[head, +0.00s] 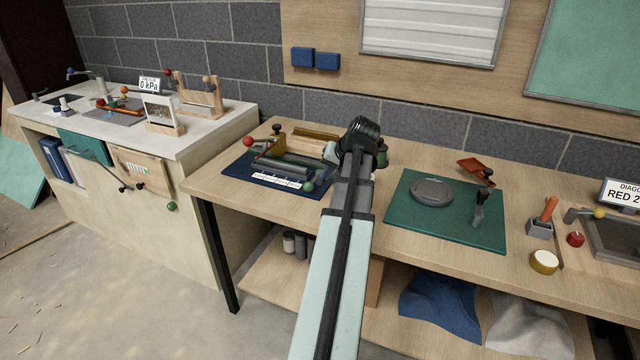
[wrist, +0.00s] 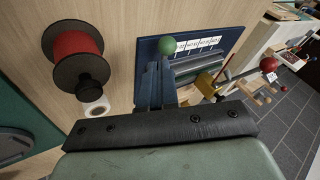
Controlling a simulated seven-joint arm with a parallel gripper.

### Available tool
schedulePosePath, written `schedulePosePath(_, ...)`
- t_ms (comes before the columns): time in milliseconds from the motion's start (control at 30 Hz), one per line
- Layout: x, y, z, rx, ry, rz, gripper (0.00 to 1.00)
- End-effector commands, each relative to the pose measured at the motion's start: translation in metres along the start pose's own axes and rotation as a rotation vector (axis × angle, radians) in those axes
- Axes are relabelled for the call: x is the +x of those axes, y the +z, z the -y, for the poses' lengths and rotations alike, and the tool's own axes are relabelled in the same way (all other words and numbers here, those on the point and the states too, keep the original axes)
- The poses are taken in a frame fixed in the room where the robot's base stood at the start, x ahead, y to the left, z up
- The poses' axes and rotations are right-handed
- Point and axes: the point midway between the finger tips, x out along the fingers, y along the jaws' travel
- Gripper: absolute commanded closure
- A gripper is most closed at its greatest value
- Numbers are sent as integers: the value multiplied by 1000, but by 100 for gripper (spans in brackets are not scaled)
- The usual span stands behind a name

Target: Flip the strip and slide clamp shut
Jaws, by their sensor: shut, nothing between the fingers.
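A bench fixture stands on a dark blue mat (head: 235,163). It has dark parallel bars (head: 292,168), a white strip with printed marks (head: 275,181) along the front, a red knob (head: 248,142) at the left and a green knob (head: 308,186) at the front right. I cannot tell which part is the slide clamp. In the wrist view my gripper (wrist: 158,68) is shut and empty, its fingertips close to the green knob (wrist: 167,45); contact is unclear. The marked strip (wrist: 198,45) lies beyond. The fingers hide part of the mat and bars.
In the wrist view a red spool (wrist: 76,58) and a white roll (wrist: 95,106) stand left of my fingers. A green mat (head: 450,233) with a grey round part (head: 432,191) lies to the right. The bench between the mats is partly hidden by my arm.

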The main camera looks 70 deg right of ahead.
Motion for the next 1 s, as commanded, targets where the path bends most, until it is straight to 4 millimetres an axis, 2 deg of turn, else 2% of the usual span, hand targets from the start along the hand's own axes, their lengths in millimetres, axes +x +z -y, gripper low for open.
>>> schedulePosePath(100,-23,-6,-19,2,34,-30,100)
schedulePosePath(367,-41,-11,-35,1,66,-52,100)
schedulePosePath(767,-39,-11,-35,1,66,-52,100)
schedulePosePath(1000,-18,-12,-36,1,66,-50,100)
